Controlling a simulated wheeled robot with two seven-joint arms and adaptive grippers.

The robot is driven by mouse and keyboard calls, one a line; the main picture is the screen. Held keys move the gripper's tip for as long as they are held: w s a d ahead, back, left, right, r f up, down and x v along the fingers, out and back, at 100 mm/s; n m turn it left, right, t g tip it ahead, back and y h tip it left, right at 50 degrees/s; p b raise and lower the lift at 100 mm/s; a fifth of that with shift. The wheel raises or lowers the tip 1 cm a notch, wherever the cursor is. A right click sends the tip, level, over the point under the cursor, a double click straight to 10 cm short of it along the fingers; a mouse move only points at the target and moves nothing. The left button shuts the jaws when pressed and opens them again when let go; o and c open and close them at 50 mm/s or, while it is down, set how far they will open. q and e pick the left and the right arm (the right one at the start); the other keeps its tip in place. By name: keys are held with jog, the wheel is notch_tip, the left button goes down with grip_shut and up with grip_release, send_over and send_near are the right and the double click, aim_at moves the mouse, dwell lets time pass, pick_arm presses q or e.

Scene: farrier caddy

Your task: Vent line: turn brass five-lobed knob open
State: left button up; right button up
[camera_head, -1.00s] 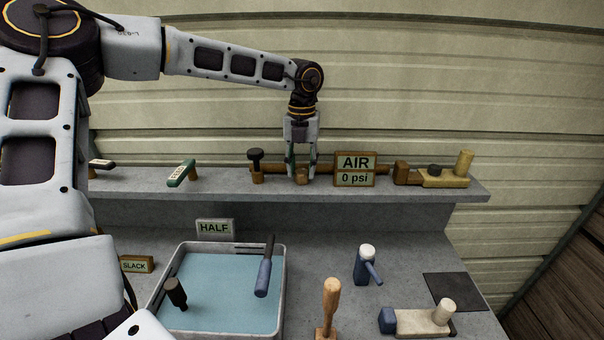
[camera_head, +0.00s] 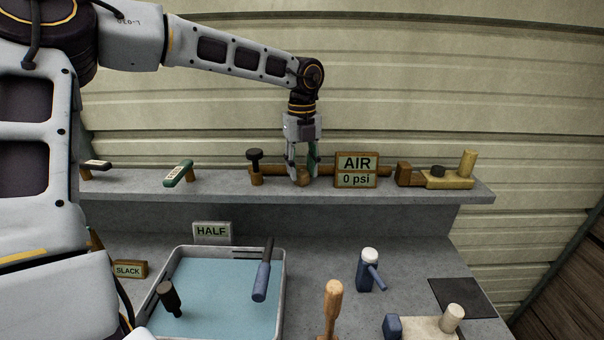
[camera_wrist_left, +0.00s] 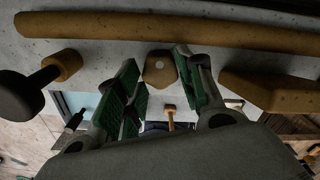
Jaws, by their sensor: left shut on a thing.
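The brass five-lobed knob (camera_head: 304,178) sits low on the brown pipe line on the raised shelf, just left of the sign reading "AIR 0 psi" (camera_head: 356,169). My left gripper (camera_head: 302,176) points straight down and is shut on the knob, with its fingers on either side. The fingers partly hide the knob in the head view. My right gripper is not in view.
A black-topped valve (camera_head: 255,165) stands close left of the gripper. A green lever (camera_head: 179,173) is further left, and a brass block with a peg (camera_head: 447,180) is at right. Below are a blue-floored tray (camera_head: 281,290), a "HALF" sign (camera_head: 212,232) and several tools.

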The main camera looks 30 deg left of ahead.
pick_arm(q)
jog(key=shift+f, duration=0.1)
jog(key=shift+n+b, duration=0.55)
jog(key=shift+n, duration=1.05)
jog(key=shift+s, duration=0.1)
jog(key=o, duration=1)
jog(key=shift+o, duration=0.2)
